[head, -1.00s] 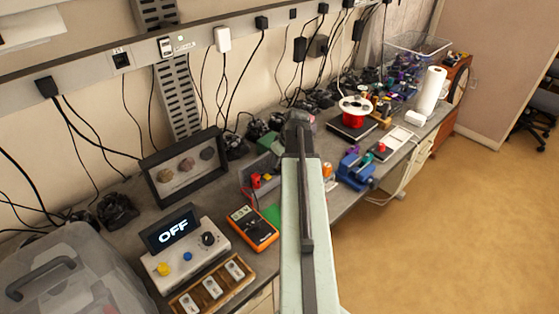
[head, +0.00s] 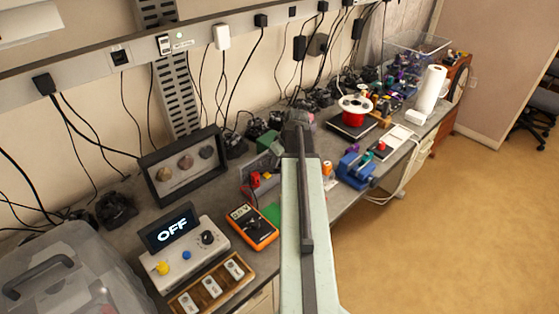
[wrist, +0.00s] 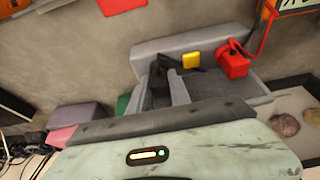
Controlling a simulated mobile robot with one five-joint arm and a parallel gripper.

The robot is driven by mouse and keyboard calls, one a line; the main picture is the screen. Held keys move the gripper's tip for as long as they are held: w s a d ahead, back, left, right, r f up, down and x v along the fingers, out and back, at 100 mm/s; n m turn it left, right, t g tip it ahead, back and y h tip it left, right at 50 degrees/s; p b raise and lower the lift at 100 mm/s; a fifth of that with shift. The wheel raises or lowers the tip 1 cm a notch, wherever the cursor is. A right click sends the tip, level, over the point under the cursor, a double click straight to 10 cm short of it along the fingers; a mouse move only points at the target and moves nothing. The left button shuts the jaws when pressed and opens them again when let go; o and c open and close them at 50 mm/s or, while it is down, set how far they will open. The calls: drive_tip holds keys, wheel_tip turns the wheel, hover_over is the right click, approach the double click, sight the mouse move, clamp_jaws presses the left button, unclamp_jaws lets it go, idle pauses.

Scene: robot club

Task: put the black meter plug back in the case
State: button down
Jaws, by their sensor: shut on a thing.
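The grey case (wrist: 225,38) is open in the wrist view, with a red plug (wrist: 232,64) on a red lead and a yellow piece (wrist: 191,61) at it. In the head view the case (head: 246,178) stands on the bench, partly behind my arm. My gripper (wrist: 163,88) is at the case and shut on a small dark thing, apparently the black meter plug (wrist: 160,66). I cannot tell whether the plug touches the case floor. The orange meter (head: 252,227) lies beside the case.
A framed rock display (head: 183,168) stands left of the case. A power supply reading OFF (head: 183,250) and a wooden switch board (head: 213,290) sit in front. A blue vise (head: 356,170) and a red spool (head: 355,106) are farther right.

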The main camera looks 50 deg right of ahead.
drive_tip(key=shift+f+b, duration=0.4)
drive_tip(key=shift+f, duration=0.05)
idle(1.0)
drive_tip(key=c, duration=1.1)
unclamp_jaws()
drive_tip(key=p+v, duration=0.7)
drive_tip(key=shift+s+r, duration=0.15)
drive_tip(key=shift+r, duration=0.2)
